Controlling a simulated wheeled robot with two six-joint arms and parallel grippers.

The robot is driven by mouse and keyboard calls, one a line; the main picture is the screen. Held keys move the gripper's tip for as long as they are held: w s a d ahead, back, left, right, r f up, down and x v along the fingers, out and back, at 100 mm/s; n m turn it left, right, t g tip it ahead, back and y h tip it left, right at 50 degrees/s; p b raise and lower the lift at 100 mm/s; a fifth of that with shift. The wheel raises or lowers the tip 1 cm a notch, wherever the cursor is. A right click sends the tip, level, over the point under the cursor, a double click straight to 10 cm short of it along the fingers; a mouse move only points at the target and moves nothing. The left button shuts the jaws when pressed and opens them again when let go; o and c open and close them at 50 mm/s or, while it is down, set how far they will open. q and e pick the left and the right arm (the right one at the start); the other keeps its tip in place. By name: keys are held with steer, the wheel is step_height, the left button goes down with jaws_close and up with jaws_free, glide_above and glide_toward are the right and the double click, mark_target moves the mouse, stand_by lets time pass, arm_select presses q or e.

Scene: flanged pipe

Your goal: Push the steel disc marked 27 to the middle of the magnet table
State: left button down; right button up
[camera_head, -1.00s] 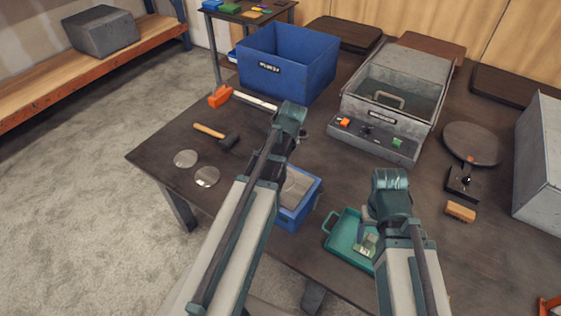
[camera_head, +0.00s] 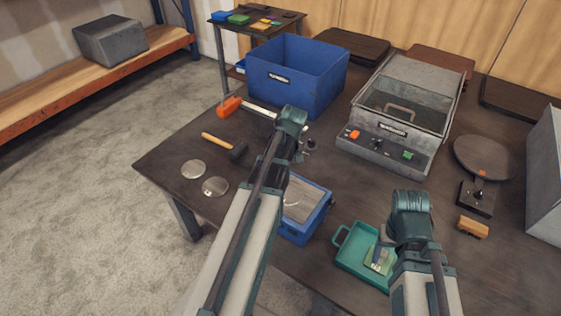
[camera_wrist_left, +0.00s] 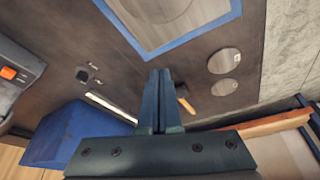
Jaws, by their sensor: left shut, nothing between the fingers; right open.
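Two round steel discs lie flat on the dark table, left of the magnet table; one disc (camera_head: 193,169) is further left and the other disc (camera_head: 215,187) is nearer. They also show in the left wrist view, as an upper disc (camera_wrist_left: 223,61) and a lower disc (camera_wrist_left: 224,88). Their marks are too small to read, so I cannot tell which is 27. The blue-edged magnet table (camera_head: 318,213) is partly hidden by my left arm. My left gripper (camera_wrist_left: 159,73) is shut and empty, apart from the discs. My right gripper (camera_head: 381,238) is open, above the green tray (camera_head: 349,262).
A black-headed hammer (camera_head: 217,142) and an orange-headed mallet (camera_head: 230,106) lie behind the discs. A blue bin (camera_head: 297,80) and a grey control box (camera_head: 385,150) stand further back. A brush (camera_head: 473,228) lies at the right. The table edge is close to the discs.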

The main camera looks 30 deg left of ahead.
mark_target(289, 192)
arm_select(q)
steer(key=b+x, duration=0.8)
steer(key=x, duration=0.1)
steer(key=shift+s+d+f, duration=0.15)
steer(key=shift+f, duration=0.1)
steer(key=d, duration=0.1)
steer(key=s+d, duration=0.1)
steer(key=d, duration=0.1)
steer(key=shift+s+d+r, duration=0.1)
steer(key=shift+s+r, duration=0.25)
steer(key=shift+s, duration=0.05)
steer(key=shift+s+d, duration=0.6)
steer(key=shift+d, duration=0.4)
steer(key=shift+w+a, duration=0.15)
